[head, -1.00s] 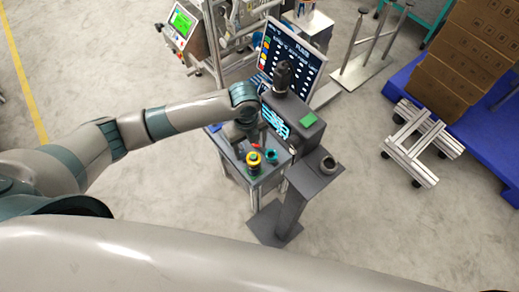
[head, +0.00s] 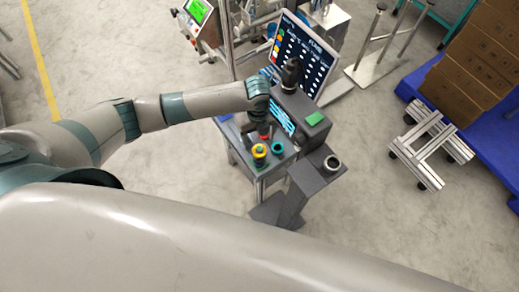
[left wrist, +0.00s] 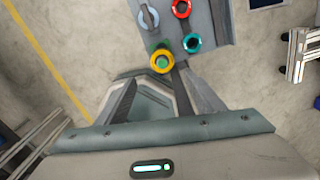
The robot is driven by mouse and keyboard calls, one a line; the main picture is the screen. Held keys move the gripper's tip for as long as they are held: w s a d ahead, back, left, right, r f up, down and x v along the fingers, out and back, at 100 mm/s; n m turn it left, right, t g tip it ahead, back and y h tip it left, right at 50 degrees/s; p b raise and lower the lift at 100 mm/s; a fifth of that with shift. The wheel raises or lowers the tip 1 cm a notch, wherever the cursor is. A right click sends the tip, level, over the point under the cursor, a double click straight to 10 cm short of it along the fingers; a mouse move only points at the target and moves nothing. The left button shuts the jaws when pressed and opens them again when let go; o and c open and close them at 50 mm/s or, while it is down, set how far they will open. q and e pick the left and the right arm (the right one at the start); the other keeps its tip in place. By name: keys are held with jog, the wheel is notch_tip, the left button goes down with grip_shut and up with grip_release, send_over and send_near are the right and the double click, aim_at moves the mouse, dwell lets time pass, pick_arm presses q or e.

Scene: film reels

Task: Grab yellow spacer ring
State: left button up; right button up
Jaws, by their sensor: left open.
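The yellow spacer ring (head: 259,151) is on the small grey stand, with green at its middle and base. In the left wrist view the yellow ring (left wrist: 153,65) sits around a green centre, just beyond the fingertips. My left gripper (head: 261,130) is over the stand on the ring's far side in the head view, partly hidden by its own wrist. In the left wrist view its fingers (left wrist: 156,86) are spread with nothing between them. My right gripper is in neither view.
A teal ring (head: 277,148) and a red ring (left wrist: 181,8) stand close to the yellow one. A grey-blue ring (left wrist: 148,17) is also on the stand. A dark machine with a green top patch (head: 314,118) and a screen (head: 303,56) rise just right of my left arm.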

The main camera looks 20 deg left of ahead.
pick_arm(q)
send_over(260, 148)
jog(key=shift+s+a+f+p, duration=0.1)
jog(key=shift+s+f+p, duration=0.15)
jog(key=shift+f, duration=0.8)
jog(key=shift+s+f+p, duration=0.2)
jog(key=shift+f, duration=0.8)
jog(key=shift+w+f+p, duration=0.15)
jog(key=shift+f+p, duration=0.2)
jog(key=shift+f, duration=0.2)
jog(key=shift+w+f+p, duration=0.15)
jog(key=shift+f+p, duration=0.2)
jog(key=shift+f, duration=0.2)
jog(key=shift+f+p, duration=0.3)
jog(key=shift+f, duration=1.2)
jog(key=shift+w, duration=0.1)
jog(key=c, duration=1.2)
jog(key=shift+r, duration=0.15)
